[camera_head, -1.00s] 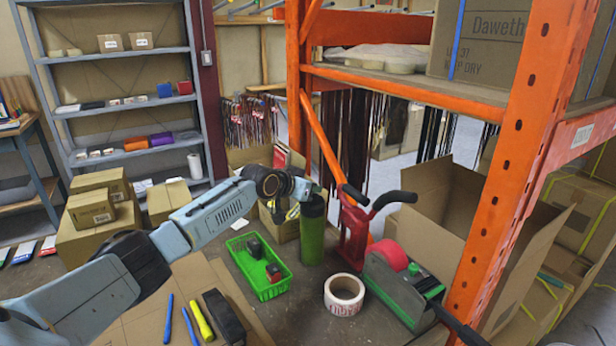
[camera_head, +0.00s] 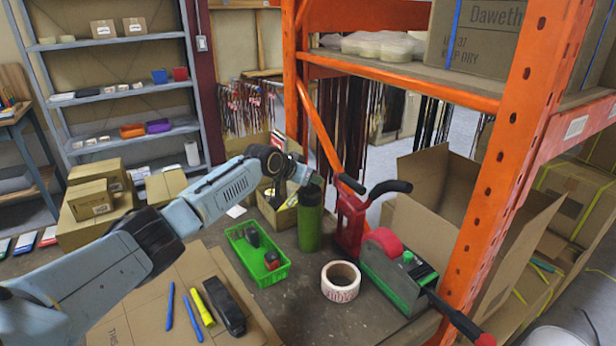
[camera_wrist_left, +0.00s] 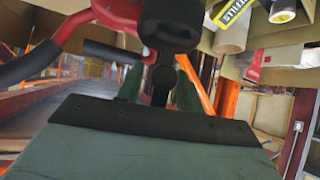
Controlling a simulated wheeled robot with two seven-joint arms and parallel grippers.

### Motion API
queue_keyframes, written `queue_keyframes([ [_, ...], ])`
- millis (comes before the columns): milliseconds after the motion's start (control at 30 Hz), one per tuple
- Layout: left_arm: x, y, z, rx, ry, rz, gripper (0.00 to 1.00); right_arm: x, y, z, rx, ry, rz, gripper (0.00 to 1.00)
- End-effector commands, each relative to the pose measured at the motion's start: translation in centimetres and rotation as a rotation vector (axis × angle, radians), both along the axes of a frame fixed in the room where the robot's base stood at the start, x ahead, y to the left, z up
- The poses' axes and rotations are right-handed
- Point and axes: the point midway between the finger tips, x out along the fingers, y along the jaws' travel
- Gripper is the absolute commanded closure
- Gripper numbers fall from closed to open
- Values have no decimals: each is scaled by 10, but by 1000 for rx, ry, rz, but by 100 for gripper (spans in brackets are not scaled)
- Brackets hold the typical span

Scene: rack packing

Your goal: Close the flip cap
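A rounded black part (camera_wrist_left: 170,28), which looks like the bottle's cap, is just beyond the fingertips. I cannot tell whether a finger touches it, nor clearly how far the flip lid is open. My right gripper is not in view.
The green basket (camera_head: 235,238) holds small dark items. A tape roll (camera_head: 341,273), a tape dispenser (camera_head: 395,285) and a red stand with black handles (camera_head: 351,222) are close right of the bottle. An orange rack post (camera_head: 510,160) stands farther right.

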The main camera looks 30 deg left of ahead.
Motion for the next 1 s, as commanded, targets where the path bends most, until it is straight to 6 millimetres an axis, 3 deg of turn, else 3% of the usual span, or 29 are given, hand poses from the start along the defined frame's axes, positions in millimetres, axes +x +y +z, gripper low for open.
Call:
queue_keyframes([
  [467, -10, 3, 8, 2, -1, 0, 64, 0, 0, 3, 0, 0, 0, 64],
  [1000, -76, 15, 55, 4, -1, 0, 64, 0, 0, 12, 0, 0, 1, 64],
])
